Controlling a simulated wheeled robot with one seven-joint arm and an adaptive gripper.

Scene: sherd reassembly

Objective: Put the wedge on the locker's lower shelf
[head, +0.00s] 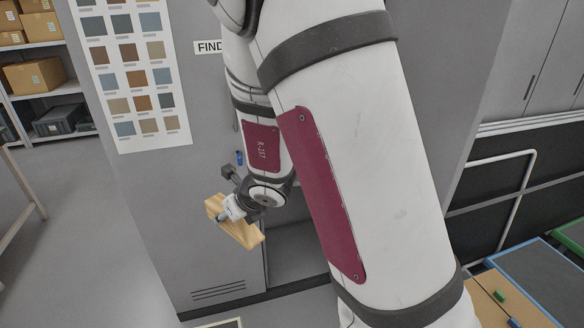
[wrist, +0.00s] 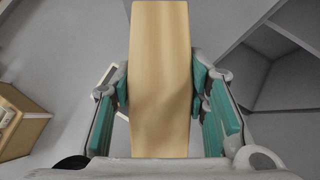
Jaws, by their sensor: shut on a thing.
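The wedge (head: 240,229) is a pale wooden block. My gripper (head: 236,207) is shut on it in front of the grey locker, low down. In the wrist view the wedge (wrist: 160,60) lies lengthwise between the teal pads of my gripper (wrist: 160,95), one pad on each side. The locker (head: 165,190) has a colour chart and a partly hidden label reading "FIND" on its side. An open bay (head: 300,245) shows low in it, largely hidden behind my arm. Grey locker panels (wrist: 275,75) show at upper right in the wrist view, apart from the wedge.
Shelving with cardboard boxes (head: 35,75) stands at the far left. A table with blue and green trays (head: 540,265) is at the lower right. A brown box (wrist: 22,120) shows at left in the wrist view. Floor (head: 75,235) left of the locker is clear.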

